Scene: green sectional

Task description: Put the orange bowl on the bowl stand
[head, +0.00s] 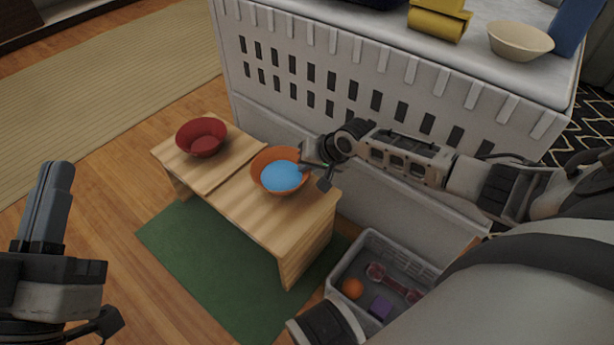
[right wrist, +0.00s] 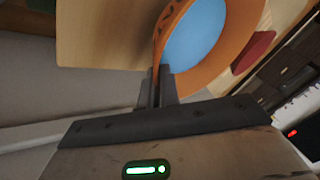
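The orange bowl (head: 262,163), with a light blue inside, is at the right part of a low wooden bench (head: 256,215); it also shows in the right wrist view (right wrist: 228,75). My right gripper (head: 312,168) is at the bowl's right rim. In the right wrist view its fingers (right wrist: 160,88) are close together with the rim between them. I cannot tell whether the bowl touches the wood. My left gripper (head: 54,185) is empty, its fingers together, at the left, away from the bench. I cannot pick out a separate bowl stand.
A red bowl (head: 203,138) stands on the bench's left part. A grey bin (head: 352,262) with toys is on the floor at the right. Behind is a white slotted unit (head: 290,35) with a cream bowl (head: 520,42) on top. A green mat (head: 205,255) lies under the bench.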

